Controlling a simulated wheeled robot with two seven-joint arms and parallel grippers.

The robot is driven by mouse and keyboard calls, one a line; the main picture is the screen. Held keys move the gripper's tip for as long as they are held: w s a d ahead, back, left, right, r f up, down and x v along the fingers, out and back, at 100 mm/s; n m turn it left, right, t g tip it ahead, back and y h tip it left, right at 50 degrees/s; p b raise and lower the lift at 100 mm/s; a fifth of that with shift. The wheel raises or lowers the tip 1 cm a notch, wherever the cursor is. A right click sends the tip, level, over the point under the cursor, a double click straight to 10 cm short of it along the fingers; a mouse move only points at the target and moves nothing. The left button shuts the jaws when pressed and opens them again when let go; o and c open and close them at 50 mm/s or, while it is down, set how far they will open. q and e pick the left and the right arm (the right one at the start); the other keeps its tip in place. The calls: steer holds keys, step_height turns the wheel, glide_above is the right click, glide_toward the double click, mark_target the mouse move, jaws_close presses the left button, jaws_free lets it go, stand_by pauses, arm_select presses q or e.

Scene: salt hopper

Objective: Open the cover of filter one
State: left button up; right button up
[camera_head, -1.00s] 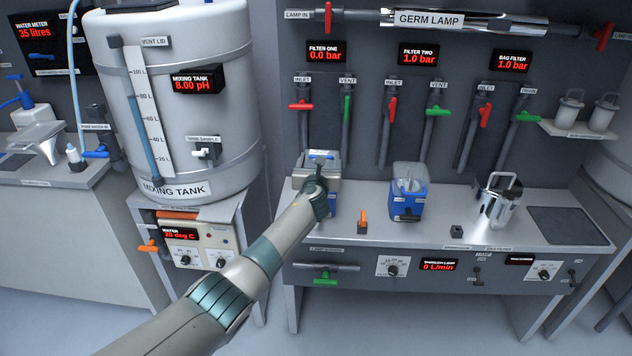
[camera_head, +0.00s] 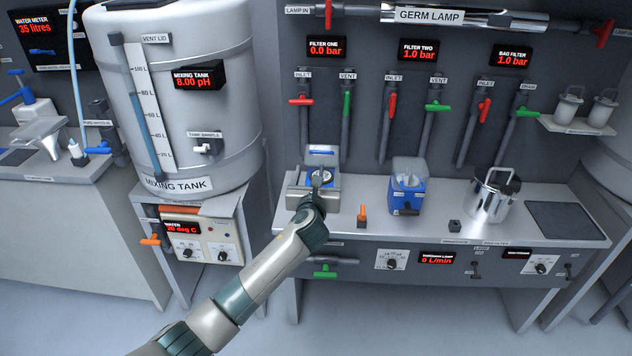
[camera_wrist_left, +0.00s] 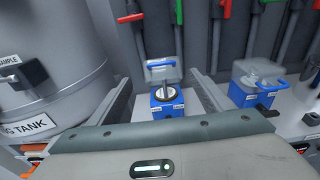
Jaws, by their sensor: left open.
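Filter one is a small blue box (camera_wrist_left: 165,108) on the bench, below the FILTER ONE display. Its clear cover with a blue handle (camera_wrist_left: 163,68) stands raised at the back, and it shows in the head view (camera_head: 322,155). A round dark cartridge with a silver top (camera_wrist_left: 166,92) is exposed in the box. My left gripper (camera_head: 314,182) is open and empty in front of filter one; its fingers (camera_wrist_left: 162,78) spread to either side of the box in the wrist view. The gripper hides most of the box in the head view. My right gripper is not in view.
Filter two (camera_head: 408,190) stands to the right with its cover down. A small orange-handled valve (camera_head: 363,217) sits between them. Filter one's red inlet handle (camera_head: 301,100) is horizontal and its green vent handle (camera_head: 347,104) vertical. The mixing tank (camera_head: 185,110) stands to the left.

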arm_select(q)
steer(key=shift+s+r, duration=0.15)
steer(key=shift+s, duration=0.8)
steer(key=shift+s+r, duration=0.1)
steer(key=shift+s, duration=0.85)
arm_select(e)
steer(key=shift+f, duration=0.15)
arm_select(q)
steer(key=shift+c, duration=0.5)
